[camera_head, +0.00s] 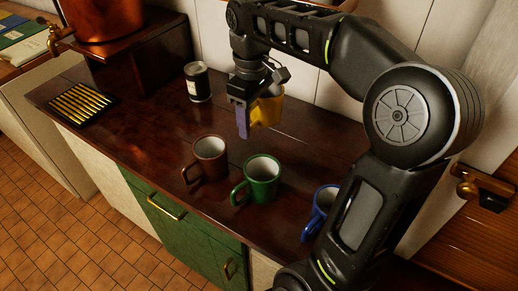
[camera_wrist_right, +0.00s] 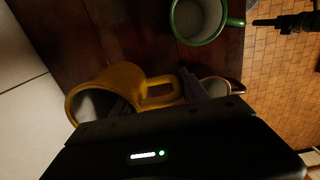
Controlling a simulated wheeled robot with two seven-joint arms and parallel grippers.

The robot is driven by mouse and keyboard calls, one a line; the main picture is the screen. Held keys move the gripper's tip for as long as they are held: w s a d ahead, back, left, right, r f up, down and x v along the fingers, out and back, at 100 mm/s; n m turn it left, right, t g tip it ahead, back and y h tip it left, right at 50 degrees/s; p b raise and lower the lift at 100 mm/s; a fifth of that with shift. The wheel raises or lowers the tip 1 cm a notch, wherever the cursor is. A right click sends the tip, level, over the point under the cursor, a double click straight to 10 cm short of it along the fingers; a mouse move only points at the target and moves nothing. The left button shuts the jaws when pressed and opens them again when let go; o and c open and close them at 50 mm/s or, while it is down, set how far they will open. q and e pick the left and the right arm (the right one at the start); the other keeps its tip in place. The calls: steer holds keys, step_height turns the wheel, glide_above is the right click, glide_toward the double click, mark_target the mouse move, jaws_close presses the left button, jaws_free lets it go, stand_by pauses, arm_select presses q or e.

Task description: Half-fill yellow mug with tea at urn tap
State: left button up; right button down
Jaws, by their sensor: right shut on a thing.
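The yellow mug (camera_head: 267,108) is at the back of the dark wooden counter, by the wall. My right gripper (camera_head: 243,118) is shut on it at its left, handle side. In the right wrist view the yellow mug (camera_wrist_right: 104,90) shows its open mouth to the left and its handle between the fingers. I cannot tell whether it is clear of the counter. The copper urn (camera_head: 103,18) stands on a dark wooden box at the left, with a brass tap (camera_head: 57,36) on its left side.
A brown mug (camera_head: 209,158), a green mug (camera_head: 262,178) and a blue mug (camera_head: 322,205) stand along the front of the counter. A dark tin (camera_head: 198,83) stands behind them. A slatted brass drip grille (camera_head: 82,103) lies at the left. Bare counter (camera_head: 145,115) lies between grille and mugs.

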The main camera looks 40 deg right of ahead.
steer(key=shift+f, duration=3.1)
steer(key=shift+f, duration=1.9)
steer(key=shift+f, duration=0.1)
steer(key=c, duration=0.6)
jaws_free()
steer(key=shift+r, duration=3.9)
